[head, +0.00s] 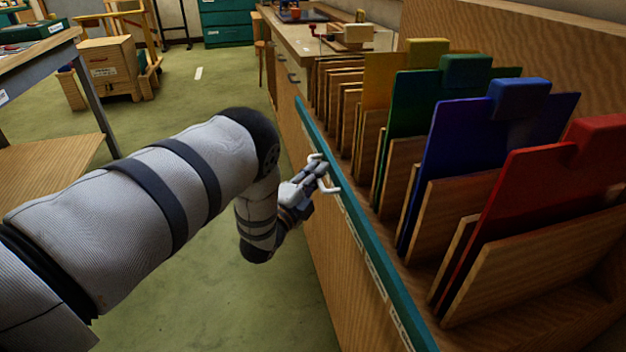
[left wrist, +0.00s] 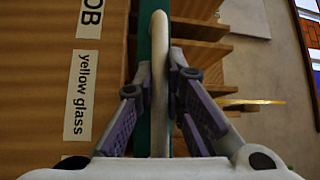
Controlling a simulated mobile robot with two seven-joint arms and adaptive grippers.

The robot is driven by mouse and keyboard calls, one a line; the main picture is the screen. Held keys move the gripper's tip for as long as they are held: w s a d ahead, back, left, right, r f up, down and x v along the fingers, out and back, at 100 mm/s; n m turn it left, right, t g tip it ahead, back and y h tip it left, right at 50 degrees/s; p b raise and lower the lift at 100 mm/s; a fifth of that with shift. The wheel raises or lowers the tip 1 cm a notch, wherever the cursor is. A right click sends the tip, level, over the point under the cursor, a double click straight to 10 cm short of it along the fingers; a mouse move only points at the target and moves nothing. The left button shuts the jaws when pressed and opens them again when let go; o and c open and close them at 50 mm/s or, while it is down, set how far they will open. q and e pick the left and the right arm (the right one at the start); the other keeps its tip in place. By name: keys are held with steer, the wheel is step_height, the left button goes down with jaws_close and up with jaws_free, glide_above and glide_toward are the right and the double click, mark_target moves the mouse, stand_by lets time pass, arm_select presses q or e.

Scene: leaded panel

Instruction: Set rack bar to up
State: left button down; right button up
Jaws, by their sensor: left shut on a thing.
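The rack bar (head: 372,242) is a long teal bar along the front edge of the wooden rack, well below the tops of the coloured glass sheets. It also shows as a teal strip in the left wrist view (left wrist: 143,45). A white handle (head: 329,187) stands out from the bar; it also shows in the left wrist view (left wrist: 159,70). My left gripper (head: 319,171) is shut on this handle, its two fingers either side of it in the left wrist view (left wrist: 158,95). My right gripper is out of view.
Yellow (head: 383,82), green (head: 412,100), blue (head: 455,130) and red (head: 520,190) sheets stand in slots behind the bar. A "yellow glass" label (left wrist: 82,95) is on the rack front. A workbench (head: 40,60) stands left; green floor (head: 215,310) between is clear.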

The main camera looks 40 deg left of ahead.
arm_select(q)
steer(key=shift+w+r, duration=0.15)
steer(key=shift+r, duration=0.2)
steer(key=c, duration=1.7)
jaws_free()
steer(key=shift+o, duration=0.2)
steer(key=shift+f, duration=0.1)
steer(key=s+d+f, duration=0.1)
steer(key=s, duration=1.1)
steer(key=shift+f, duration=0.25)
